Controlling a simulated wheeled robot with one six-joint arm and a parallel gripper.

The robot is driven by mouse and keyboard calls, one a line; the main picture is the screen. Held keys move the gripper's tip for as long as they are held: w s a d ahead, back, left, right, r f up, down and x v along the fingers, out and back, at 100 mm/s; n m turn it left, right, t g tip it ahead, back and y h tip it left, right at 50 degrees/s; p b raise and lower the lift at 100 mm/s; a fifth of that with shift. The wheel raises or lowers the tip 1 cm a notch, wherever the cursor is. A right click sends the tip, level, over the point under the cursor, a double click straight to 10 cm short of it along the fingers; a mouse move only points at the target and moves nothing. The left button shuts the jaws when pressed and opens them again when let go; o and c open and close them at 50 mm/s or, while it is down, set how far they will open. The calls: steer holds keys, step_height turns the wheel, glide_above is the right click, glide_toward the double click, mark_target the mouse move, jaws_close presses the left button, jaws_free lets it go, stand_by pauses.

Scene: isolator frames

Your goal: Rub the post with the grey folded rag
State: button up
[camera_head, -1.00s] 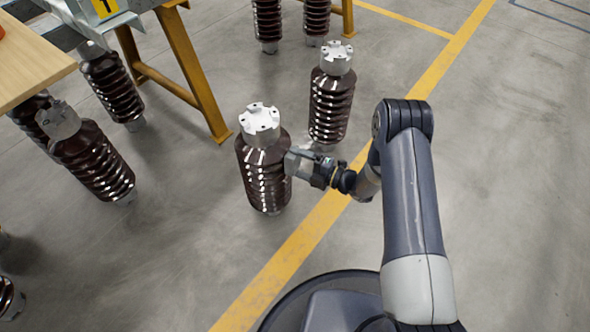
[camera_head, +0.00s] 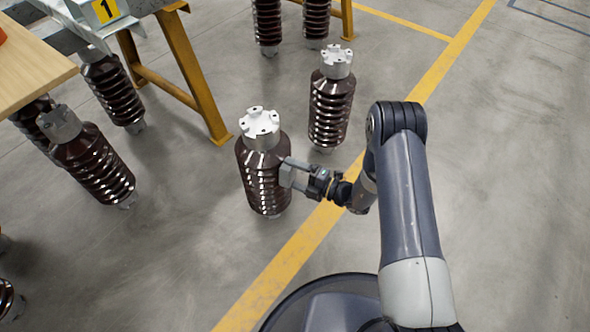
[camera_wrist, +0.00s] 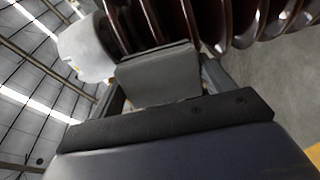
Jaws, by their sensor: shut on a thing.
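The post (camera_head: 262,185) is a dark brown ribbed insulator with a light metal cap, upright on the floor left of my arm. Its ribs also fill the top of the wrist view (camera_wrist: 215,22). My gripper (camera_head: 297,174) is shut on the grey folded rag (camera_wrist: 158,78), a flat grey block between the fingers. The rag is at the post's right side, against or very close to the ribs; whether it touches I cannot tell. In the head view the rag (camera_head: 287,172) is small and partly mixed with the gripper.
Another brown insulator (camera_head: 330,105) stands just behind to the right. Several more stand or lean at the left (camera_head: 95,165) and at the back (camera_head: 267,22). A table with yellow legs (camera_head: 190,75) is at the upper left. A yellow floor line (camera_head: 300,245) runs past the post. The right floor is clear.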

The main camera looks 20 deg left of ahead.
steer(key=s+d, duration=0.1)
steer(key=d, duration=0.5)
stand_by(0.5)
steer(key=shift+s+d, duration=0.15)
steer(key=shift+d, duration=0.6)
steer(key=shift+s+d, duration=0.1)
steer(key=shift+d, duration=0.65)
